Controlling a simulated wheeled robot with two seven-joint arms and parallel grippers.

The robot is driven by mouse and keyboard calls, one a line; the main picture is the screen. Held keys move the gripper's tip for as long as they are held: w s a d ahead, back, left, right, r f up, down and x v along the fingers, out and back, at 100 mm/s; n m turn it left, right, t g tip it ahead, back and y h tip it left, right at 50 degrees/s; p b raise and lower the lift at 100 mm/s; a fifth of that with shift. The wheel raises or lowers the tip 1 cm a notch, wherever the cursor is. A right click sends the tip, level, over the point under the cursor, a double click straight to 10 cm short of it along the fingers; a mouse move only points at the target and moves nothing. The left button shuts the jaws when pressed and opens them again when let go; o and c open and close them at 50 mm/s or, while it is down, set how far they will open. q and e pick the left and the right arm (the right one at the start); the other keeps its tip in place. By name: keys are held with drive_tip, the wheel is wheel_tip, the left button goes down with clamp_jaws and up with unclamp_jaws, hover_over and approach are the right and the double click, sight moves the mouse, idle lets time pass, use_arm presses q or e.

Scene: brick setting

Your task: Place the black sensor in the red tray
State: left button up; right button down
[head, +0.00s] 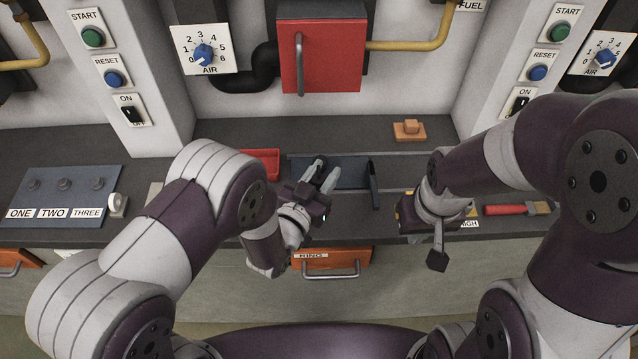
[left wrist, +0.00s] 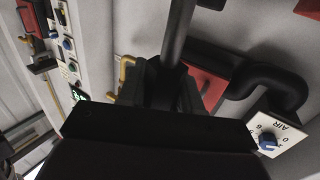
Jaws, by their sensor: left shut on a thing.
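The red tray (head: 262,162) lies on the dark counter, partly hidden behind my left arm. My left gripper (head: 324,174) is to the right of the red tray, over the counter, with its fingers pointing up and away. It is shut on a slim black thing, which looks like the black sensor (left wrist: 178,45); in the left wrist view it rises between the dark fingers. In the head view the sensor is small and mostly hidden by the fingers. My right gripper (head: 438,256) hangs at the counter's front edge; its finger gap is not clear.
A blue-grey tray (head: 350,172) lies right behind my left gripper. An orange block (head: 408,130) stands at the back. A red-handled tool (head: 505,210) lies at right, and a blue panel with labelled pegs (head: 62,190) at left. A red cabinet (head: 330,55) hangs on the wall.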

use_arm(q)
wheel_tip(320, 180, down, 4)
drive_tip(key=shift+f, duration=0.1)
drive_tip(key=shift+a+f, duration=0.1)
drive_tip(key=o, duration=0.6)
drive_tip(key=shift+f+b, duration=0.1)
drive_tip(key=shift+b, duration=0.2)
drive_tip(key=o, duration=0.4)
drive_tip(key=shift+o, duration=0.2)
